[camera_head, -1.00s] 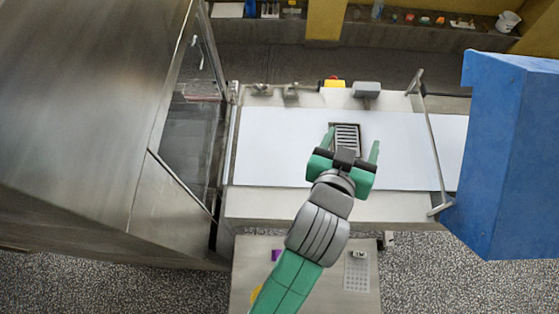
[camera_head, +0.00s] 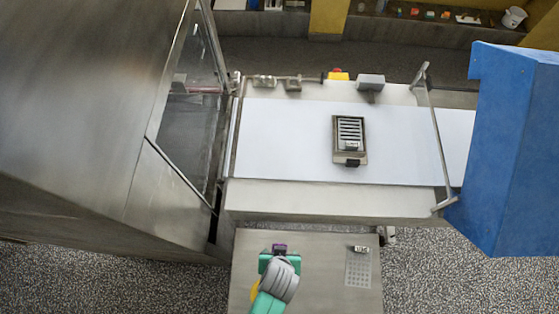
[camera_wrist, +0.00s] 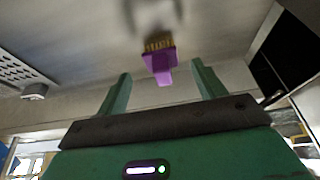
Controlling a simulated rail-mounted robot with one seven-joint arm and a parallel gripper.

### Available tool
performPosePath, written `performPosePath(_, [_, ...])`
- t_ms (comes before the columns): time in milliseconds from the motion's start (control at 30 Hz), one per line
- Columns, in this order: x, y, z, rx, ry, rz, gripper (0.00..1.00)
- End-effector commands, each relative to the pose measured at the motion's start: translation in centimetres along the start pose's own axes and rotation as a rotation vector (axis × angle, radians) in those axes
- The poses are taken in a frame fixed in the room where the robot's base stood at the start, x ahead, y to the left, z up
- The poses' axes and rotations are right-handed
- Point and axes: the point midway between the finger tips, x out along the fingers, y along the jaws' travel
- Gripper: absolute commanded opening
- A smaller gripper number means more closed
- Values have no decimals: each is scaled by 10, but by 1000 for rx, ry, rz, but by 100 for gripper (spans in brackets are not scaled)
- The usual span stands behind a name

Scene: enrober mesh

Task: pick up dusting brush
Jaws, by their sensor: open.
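The dusting brush (camera_wrist: 159,60) is purple with a band of tan bristles. In the wrist view it lies ahead of my gripper (camera_wrist: 161,70), lined up with the gap between the two green fingers. The fingers are apart and nothing is clamped between them; the exact distance to the brush is unclear. In the head view the purple brush (camera_head: 279,247) shows on the grey metal table (camera_head: 325,265), just beyond my gripper (camera_head: 279,258), which hides part of it.
A perforated plate (camera_head: 359,272) with a small grey block lies on the table's right. A yellow object (camera_head: 255,291) is partly hidden by my arm. Behind, a slotted metal tray (camera_head: 350,145) rests on the white belt (camera_head: 285,140). A steel housing (camera_head: 75,120) stands left, a blue one (camera_head: 515,150) right.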

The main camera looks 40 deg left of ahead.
Motion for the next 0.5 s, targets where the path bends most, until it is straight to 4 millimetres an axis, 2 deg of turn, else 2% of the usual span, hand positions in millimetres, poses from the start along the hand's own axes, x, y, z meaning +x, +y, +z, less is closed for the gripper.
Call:
performPosePath(133, [26, -3, -11, 0, 1, -2, 69])
performPosePath(233, [41, -3, -9, 1, 0, -1, 69])
performPosePath(500, [46, -2, -9, 0, 2, 0, 69])
